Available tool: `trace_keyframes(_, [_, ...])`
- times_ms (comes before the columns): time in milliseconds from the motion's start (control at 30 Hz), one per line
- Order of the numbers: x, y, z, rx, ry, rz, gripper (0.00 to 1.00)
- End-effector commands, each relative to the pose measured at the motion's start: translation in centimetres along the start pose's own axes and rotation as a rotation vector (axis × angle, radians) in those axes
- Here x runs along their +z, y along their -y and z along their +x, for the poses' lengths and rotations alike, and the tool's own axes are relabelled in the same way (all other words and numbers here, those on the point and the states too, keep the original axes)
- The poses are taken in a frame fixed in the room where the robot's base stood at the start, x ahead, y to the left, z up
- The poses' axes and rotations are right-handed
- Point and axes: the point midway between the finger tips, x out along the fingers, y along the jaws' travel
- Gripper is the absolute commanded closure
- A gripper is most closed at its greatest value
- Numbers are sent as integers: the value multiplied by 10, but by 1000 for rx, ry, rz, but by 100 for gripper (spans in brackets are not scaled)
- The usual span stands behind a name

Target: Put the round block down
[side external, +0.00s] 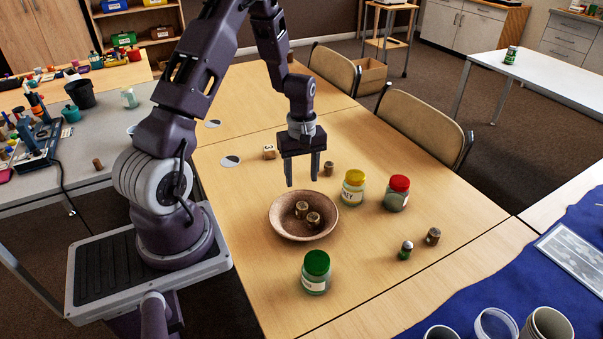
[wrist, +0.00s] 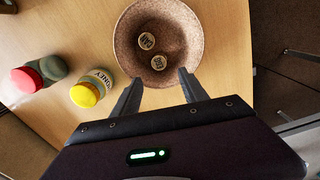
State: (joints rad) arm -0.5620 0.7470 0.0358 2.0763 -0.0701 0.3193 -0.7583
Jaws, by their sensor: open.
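Two round blocks lie in a brown speckled bowl (side external: 281,226): one (side external: 302,209) toward the back and one (side external: 314,220) toward the front right. In the wrist view both blocks, one (wrist: 147,41) and the other (wrist: 159,62), show letters on their tops. The bowl (wrist: 192,18) also shows there. My gripper (side external: 302,184) is open and empty above the back part of the bowl, pointing down. In the wrist view its fingertips (wrist: 161,76) are apart near the bowl's rim, with nothing between them. Other round blocks stand on the table, one (side external: 328,168) behind the bowl and one (side external: 433,236) at the right.
A yellow-lidded jar (side external: 353,188), a red-lidded jar (side external: 397,194) and a green-lidded jar (side external: 315,273) stand around the bowl. The table's front right is mostly clear.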

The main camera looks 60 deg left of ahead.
Motion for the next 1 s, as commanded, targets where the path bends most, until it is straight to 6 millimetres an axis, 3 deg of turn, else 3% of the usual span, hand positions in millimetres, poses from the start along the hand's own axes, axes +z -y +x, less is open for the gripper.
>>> trace_keyframes(67, [1,-1,-8,3,-2,7,49])
trace_keyframes(167, [13,-8,-40,31,-21,89,49])
trace_keyframes(300, [67,-13,-132,120,-91,390,49])
trace_keyframes(400, [119,7,-195,187,-158,657,49])
trace_keyframes(533, [181,60,-250,270,-263,1001,49])
trace_keyframes(600, [203,90,-263,302,-315,1152,49])
trace_keyframes(733, [224,128,-270,339,-382,1329,49])
trace_keyframes(833, [228,139,-270,348,-403,1381,49])
trace_keyframes(1000, [229,140,-270,348,-405,1387,49])
